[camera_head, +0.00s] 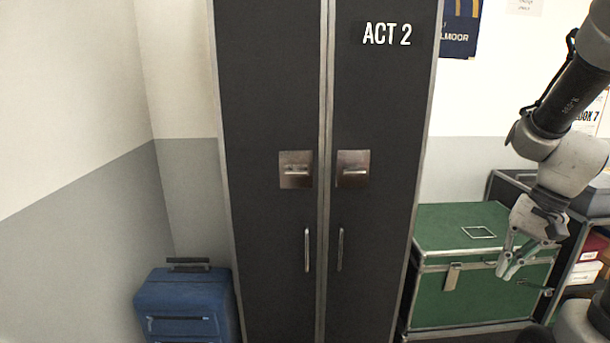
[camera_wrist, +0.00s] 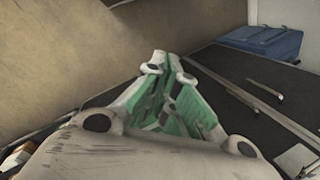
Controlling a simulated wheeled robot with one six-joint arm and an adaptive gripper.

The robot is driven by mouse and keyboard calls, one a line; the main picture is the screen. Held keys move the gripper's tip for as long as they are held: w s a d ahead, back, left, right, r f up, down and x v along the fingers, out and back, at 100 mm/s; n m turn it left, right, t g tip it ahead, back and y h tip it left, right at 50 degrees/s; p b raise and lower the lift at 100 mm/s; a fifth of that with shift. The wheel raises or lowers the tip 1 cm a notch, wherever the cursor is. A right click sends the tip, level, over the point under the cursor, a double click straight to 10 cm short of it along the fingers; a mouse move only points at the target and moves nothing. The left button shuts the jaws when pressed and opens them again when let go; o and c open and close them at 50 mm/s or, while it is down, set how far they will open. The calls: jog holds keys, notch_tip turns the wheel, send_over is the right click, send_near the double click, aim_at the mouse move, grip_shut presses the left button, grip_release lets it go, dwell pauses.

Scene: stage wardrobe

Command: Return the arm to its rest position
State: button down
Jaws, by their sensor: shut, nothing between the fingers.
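My arm hangs at the right of the head view, bent at its joints. My gripper (camera_head: 511,271) points down in front of the green trunk (camera_head: 450,225), apart from the wardrobe. In the wrist view my gripper (camera_wrist: 166,65) shows with its green-padded fingers shut and nothing between them. From the head view I cannot tell how far the fingertips are from the trunk's front.
The tall dark wardrobe (camera_head: 270,95) marked ACT 2 stands in the middle with both doors shut. A blue suitcase (camera_head: 185,300) stands left of it and also shows in the wrist view (camera_wrist: 262,42). A shelf unit (camera_head: 573,255) with boxes is at the right.

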jog(key=s+a+r+n+t+h, duration=0.3)
jog(key=s+r+n, duration=0.4)
jog(key=r, duration=0.5)
jog(key=shift+s+a+t, duration=0.6)
jog(key=shift+a, duration=0.05)
